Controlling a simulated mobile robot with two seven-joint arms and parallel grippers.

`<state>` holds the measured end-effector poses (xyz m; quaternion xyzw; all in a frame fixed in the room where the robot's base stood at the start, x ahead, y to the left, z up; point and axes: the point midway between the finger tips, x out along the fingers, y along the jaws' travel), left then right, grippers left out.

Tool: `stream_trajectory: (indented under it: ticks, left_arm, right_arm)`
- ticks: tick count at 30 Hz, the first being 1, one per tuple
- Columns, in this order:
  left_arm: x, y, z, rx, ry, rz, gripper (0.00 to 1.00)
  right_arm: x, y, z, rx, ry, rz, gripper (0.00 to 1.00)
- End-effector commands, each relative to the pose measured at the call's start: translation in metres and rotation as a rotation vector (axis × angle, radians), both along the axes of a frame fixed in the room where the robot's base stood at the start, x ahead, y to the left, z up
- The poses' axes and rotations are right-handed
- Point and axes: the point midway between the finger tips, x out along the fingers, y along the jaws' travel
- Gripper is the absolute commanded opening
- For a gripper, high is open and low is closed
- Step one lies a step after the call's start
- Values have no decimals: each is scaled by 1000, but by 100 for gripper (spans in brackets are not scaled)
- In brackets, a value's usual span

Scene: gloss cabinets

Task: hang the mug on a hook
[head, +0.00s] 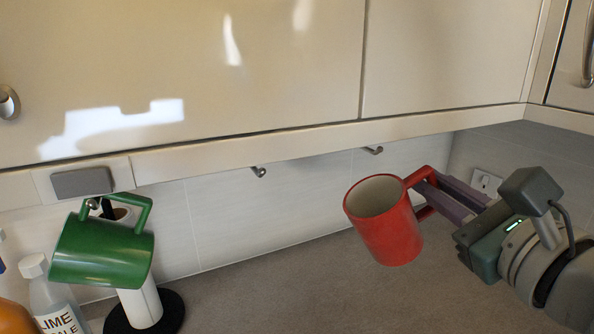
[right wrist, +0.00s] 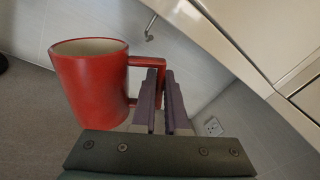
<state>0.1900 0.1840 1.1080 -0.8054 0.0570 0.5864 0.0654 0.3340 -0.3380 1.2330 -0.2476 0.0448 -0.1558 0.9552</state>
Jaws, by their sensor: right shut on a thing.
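A red mug (head: 388,232) is held in the air above the grey countertop, tilted a little, its opening up. My right gripper (head: 428,190) is shut on its handle from the right. The right wrist view also shows the red mug (right wrist: 92,88), with the purple fingers of my right gripper (right wrist: 160,90) at the handle. Two small metal hooks stick out under the cabinet: one hook (head: 258,171) near the middle and one hook (head: 373,150) further right. A hook (right wrist: 150,30) also shows in the right wrist view. My left gripper is not in view.
A green mug (head: 100,256) hangs by its handle under the cabinet at the left. Below it stand a paper-roll holder (head: 145,305) and a bottle (head: 50,300). The cabinet's lower edge (head: 330,135) runs above the hooks. The countertop (head: 290,290) is clear in the middle.

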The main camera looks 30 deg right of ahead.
Motion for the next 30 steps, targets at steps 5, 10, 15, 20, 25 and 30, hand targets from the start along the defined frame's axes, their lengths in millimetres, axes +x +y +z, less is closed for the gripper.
stream_trajectory:
  ticks: [5, 10, 15, 20, 25, 30]
  left_arm:
    - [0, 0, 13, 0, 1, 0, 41]
    - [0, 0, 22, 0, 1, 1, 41]
    - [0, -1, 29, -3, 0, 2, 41]
    - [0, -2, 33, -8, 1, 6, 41]
    - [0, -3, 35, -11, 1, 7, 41]
    - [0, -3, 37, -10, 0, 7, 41]
  right_arm:
    - [14, -2, 9, 0, -4, 0, 0]
    - [27, -3, 13, -1, -3, 1, 0]
    - [39, -4, 17, -1, -3, 1, 0]
    - [51, -5, 18, 0, -3, 1, 0]
    - [64, -7, 18, -1, -3, 1, 0]
    - [77, -8, 18, -1, -3, 2, 0]
